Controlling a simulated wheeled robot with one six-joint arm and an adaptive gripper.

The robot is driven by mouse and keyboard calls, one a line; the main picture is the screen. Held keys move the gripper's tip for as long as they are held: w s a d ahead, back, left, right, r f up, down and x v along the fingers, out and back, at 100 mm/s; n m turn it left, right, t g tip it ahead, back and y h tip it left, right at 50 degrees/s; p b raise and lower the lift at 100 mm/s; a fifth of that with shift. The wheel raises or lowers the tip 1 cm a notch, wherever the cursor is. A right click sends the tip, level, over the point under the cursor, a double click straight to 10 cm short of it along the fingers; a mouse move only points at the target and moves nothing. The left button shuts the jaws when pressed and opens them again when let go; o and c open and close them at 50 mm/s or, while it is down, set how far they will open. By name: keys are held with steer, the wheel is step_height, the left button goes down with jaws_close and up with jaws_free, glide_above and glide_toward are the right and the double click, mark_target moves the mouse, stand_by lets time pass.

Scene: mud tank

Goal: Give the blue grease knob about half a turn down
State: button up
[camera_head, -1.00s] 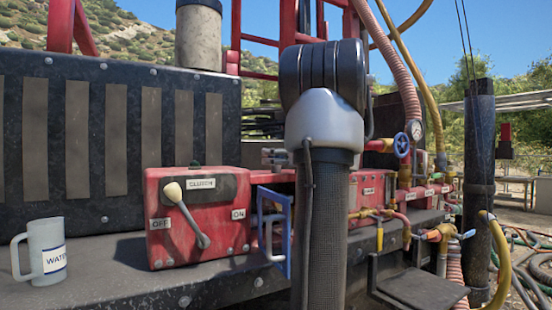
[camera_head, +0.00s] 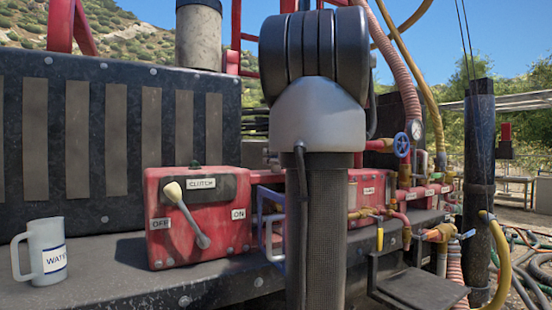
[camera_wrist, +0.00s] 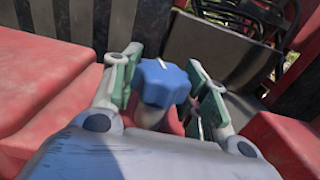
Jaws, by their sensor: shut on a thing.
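The blue grease knob (camera_wrist: 160,84) is lobed, with a white mark on top, and shows in the middle of the wrist view. My gripper (camera_wrist: 163,72) has one green-padded finger on each side of it and is shut on it. A red part shows just under the knob. In the head view my arm stands in front of the red equipment, and neither my gripper nor the grease knob can be seen there.
A red clutch box (camera_head: 160,250) with a lever stands left of my arm, beside a blue frame (camera_head: 265,232). A grey mug (camera_head: 45,255) sits on the ledge at far left. A separate blue handwheel (camera_head: 401,145), gauge and hoses are to the right.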

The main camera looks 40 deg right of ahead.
steer(key=shift+m+g+h, duration=0.7)
steer(key=shift+m+h, duration=0.45)
steer(key=shift+h, duration=0.4)
steer(key=shift+m+g+h, duration=0.7)
steer(key=shift+m+h, duration=0.45)
steer(key=shift+h, duration=0.4)
steer(key=shift+m+g+h, duration=0.3)
steer(key=shift+g+h, duration=0.1)
steer(key=shift+h, duration=0.1)
steer(key=o, duration=1)
steer(key=shift+o, duration=0.2)
steer(key=shift+s, duration=0.1)
steer(key=v, duration=1.1)
steer(key=shift+s+a, duration=0.25)
steer(key=shift+s, duration=0.05)
